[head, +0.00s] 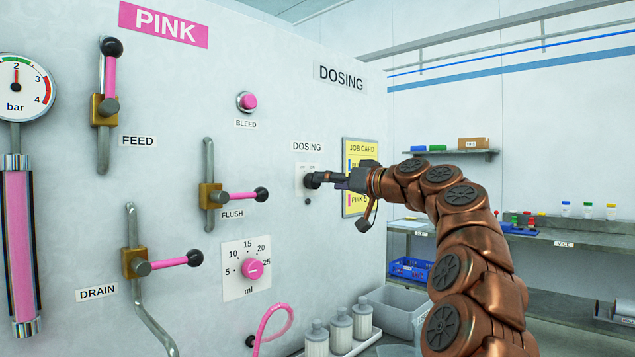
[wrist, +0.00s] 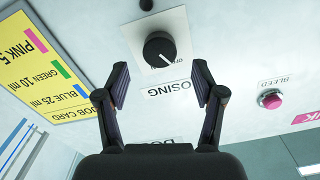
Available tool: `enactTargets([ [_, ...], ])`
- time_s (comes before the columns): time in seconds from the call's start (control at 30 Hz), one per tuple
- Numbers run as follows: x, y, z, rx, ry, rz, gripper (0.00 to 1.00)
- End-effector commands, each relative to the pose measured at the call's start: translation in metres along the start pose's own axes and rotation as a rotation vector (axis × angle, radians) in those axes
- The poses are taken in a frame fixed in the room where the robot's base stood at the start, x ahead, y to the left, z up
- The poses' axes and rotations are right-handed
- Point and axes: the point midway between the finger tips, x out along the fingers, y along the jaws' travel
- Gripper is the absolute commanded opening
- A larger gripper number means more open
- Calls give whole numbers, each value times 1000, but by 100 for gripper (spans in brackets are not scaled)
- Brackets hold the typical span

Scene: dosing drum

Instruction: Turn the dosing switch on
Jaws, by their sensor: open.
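The dosing switch is a round black knob with a white pointer line on a white plate (head: 300,178), below the DOSING label (head: 307,147) on the panel. In the wrist view, which is upside down, the knob (wrist: 160,50) shows clearly, its line slanting to the lower right towards small lettering that I cannot read surely. My gripper (wrist: 162,72) is open and empty, its two dark fingers apart on either side of the picture's middle. The knob lies just ahead of the fingertips, roughly centred between them. In the head view my gripper (head: 326,179) reaches the switch from the right and partly hides it.
A yellow job card (head: 360,150) hangs right of the switch, behind my wrist. The pink bleed button (head: 248,101), flush lever (head: 240,196) and pink dial (head: 252,269) are to the left. White bottles (head: 341,328) stand below.

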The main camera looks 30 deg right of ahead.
Motion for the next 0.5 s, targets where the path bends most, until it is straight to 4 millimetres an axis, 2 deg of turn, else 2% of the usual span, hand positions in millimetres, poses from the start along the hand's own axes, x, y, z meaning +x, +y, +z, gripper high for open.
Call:
enactTargets([
  [0.2,27,2,2,3,-4,1,68],
  [0.5,45,0,2,2,-3,0,68],
])
